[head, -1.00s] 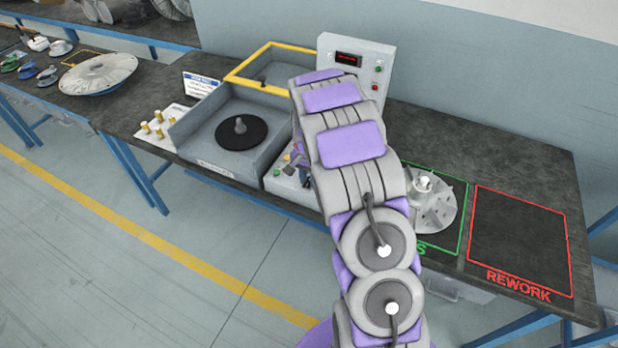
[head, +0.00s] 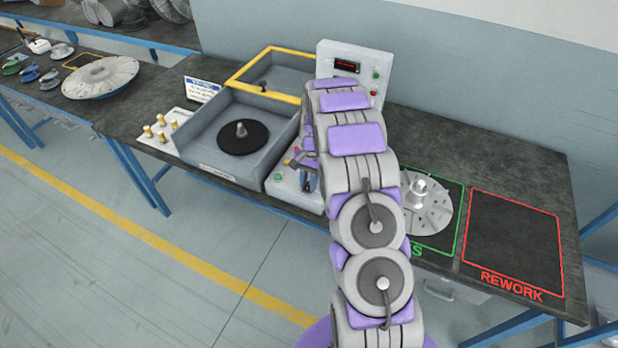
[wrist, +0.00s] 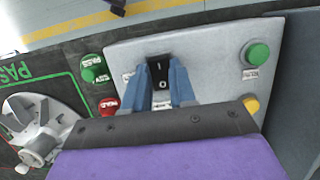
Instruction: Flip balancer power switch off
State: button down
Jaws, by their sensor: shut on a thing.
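The black rocker power switch (wrist: 159,72) sits on the sloped grey control panel (wrist: 215,50) in the wrist view, with white marks on its face. My gripper (wrist: 161,86) has its two blue fingers on either side of the switch and is shut on it. The lower part of the switch is close between the fingers. I cannot tell from the marks which way it is set. In the head view my arm covers most of the panel (head: 283,183), and only part of my gripper shows there.
A green button (wrist: 257,53) and a yellow button (wrist: 251,104) are right of the switch. Green PASS (wrist: 93,68) and red HOLD (wrist: 108,105) buttons are left. A bladed impeller (head: 428,210) lies in the green area. The red REWORK area (head: 512,240) is empty.

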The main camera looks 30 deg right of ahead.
jog(key=shift+a, duration=0.1)
dwell(0.3)
jog(key=c, duration=0.9)
grip_release()
jog(key=shift+r, duration=0.2)
jog(key=p+v, duration=0.1)
jog(key=v, duration=0.4)
jog(key=p+v, duration=0.1)
jog(key=v, duration=0.5)
jog(key=p+v, duration=0.1)
jog(key=v, duration=0.5)
jog(key=shift+w+d+f, duration=0.15)
jog(key=shift+w+d, duration=0.1)
jog(key=shift+d, duration=0.1)
